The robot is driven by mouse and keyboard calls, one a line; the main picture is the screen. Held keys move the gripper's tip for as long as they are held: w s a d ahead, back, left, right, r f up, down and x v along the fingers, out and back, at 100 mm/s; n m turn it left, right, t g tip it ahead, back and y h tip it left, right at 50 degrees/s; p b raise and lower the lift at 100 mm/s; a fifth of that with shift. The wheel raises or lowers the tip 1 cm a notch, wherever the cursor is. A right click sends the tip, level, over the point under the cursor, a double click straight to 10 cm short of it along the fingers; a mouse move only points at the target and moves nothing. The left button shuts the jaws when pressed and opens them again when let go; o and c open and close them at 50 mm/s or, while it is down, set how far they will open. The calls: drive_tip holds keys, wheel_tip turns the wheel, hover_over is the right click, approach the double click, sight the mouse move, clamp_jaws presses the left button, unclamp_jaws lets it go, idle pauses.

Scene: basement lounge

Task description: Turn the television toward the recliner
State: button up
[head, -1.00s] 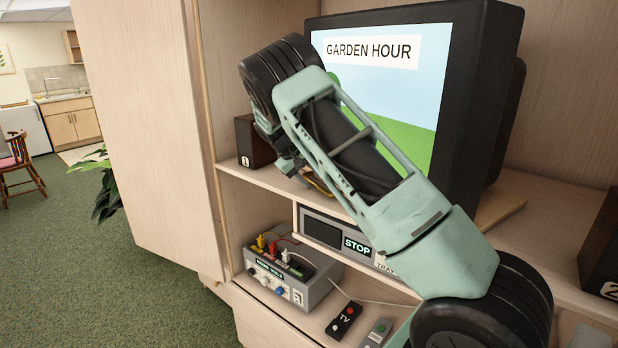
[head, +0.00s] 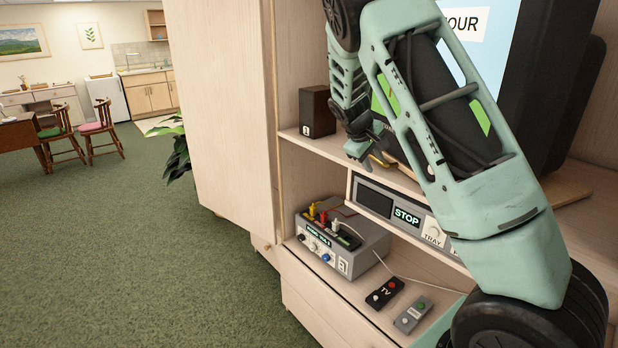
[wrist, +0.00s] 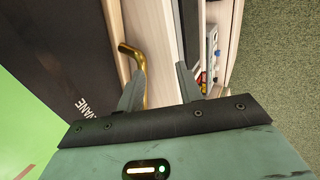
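The television (head: 553,85) stands at the upper right in the head view, a black box with a bright lit screen, largely hidden by my arm. It rests above a wooden board (head: 567,190) on the shelf. In the wrist view the television's dark frame (wrist: 55,40) and green screen fill the left. A bent brass handle (wrist: 130,50) runs down beside the left finger, partly hidden by it; I cannot tell whether they touch. My gripper (wrist: 160,75) is open, its fingers apart. In the head view my gripper (head: 362,148) is beside a bit of the brass handle (head: 379,158). No recliner is in view.
A dark speaker (head: 317,111) stands left of my gripper on the shelf. Below are a player marked STOP (head: 405,216), a grey switch box (head: 340,245) with coloured plugs, and two remotes (head: 385,293). Carpet (head: 130,260) at left is free; chairs (head: 97,130) stand farther back.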

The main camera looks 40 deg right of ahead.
drive_tip(key=w+b+v, duration=0.1)
drive_tip(key=b+v, duration=0.3)
drive_tip(key=v, duration=1.2)
drive_tip(key=s+a+f+n+y+b, duration=0.1)
drive_tip(key=s+a+f+y+b, duration=0.1)
drive_tip(key=a+f, duration=0.7)
drive_tip(key=a+y, duration=0.1)
drive_tip(key=a, duration=0.4)
drive_tip(key=shift+s+f+n+t+b, duration=0.2)
drive_tip(key=shift+s+n+t+b, duration=0.1)
drive_tip(key=shift+s+n+t, duration=0.1)
drive_tip(key=shift+d, duration=0.1)
